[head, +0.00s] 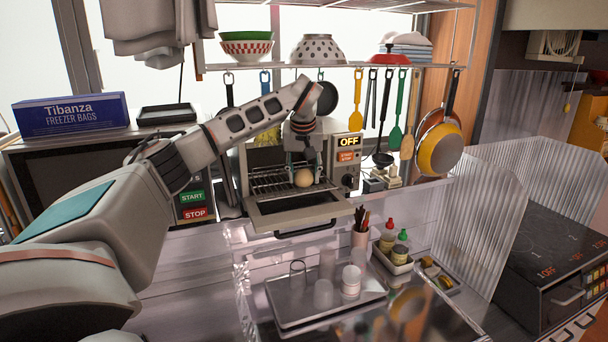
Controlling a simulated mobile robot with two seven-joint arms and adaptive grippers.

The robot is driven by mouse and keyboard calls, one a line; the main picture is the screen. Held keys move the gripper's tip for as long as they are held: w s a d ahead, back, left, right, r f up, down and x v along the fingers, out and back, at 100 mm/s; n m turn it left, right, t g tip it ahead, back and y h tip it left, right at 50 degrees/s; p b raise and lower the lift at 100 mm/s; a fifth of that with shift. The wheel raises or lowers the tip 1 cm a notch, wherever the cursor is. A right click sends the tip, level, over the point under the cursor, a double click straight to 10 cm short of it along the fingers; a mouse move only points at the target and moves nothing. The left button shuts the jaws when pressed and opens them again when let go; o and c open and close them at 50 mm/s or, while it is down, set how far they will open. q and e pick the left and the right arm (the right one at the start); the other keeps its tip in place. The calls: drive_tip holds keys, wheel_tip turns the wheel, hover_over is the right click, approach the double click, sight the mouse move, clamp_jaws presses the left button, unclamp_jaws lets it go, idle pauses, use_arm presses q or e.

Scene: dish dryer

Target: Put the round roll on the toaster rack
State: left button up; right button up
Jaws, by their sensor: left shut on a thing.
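The round roll (303,178) is a small pale tan ball at the mouth of the toaster oven. My left gripper (303,170) points down from above and is shut on the roll, one finger at each side. The toaster rack (272,184) is a dark wire grid inside the oven, and the roll is at its right part. I cannot tell whether the roll touches the rack. The toaster door (290,208) is open and folded down towards me. My right gripper is not in view.
The toaster's control panel (347,165) reads OFF at the right. A microwave (100,170) carries a freezer bag box (70,115). Utensils and pans hang from the shelf (340,66) above. A tray (335,312) with cups, a pen cup (360,236) and condiment bottles stand in front.

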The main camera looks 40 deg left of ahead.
sight(304, 171)
use_arm(q)
drive_tip(key=shift+f, duration=0.15)
drive_tip(key=o, duration=1.1)
drive_tip(key=v, duration=0.5)
drive_tip(key=shift+r, duration=0.45)
drive_tip(key=s+d, duration=0.2)
drive_tip(key=s, duration=0.1)
drive_tip(key=s+d+b, duration=0.1)
drive_tip(key=s+d, duration=0.4)
drive_tip(key=s, duration=0.1)
drive_tip(key=shift+s+d+f, duration=0.1)
drive_tip(key=shift+d+f, duration=0.2)
drive_tip(key=shift+d, duration=0.05)
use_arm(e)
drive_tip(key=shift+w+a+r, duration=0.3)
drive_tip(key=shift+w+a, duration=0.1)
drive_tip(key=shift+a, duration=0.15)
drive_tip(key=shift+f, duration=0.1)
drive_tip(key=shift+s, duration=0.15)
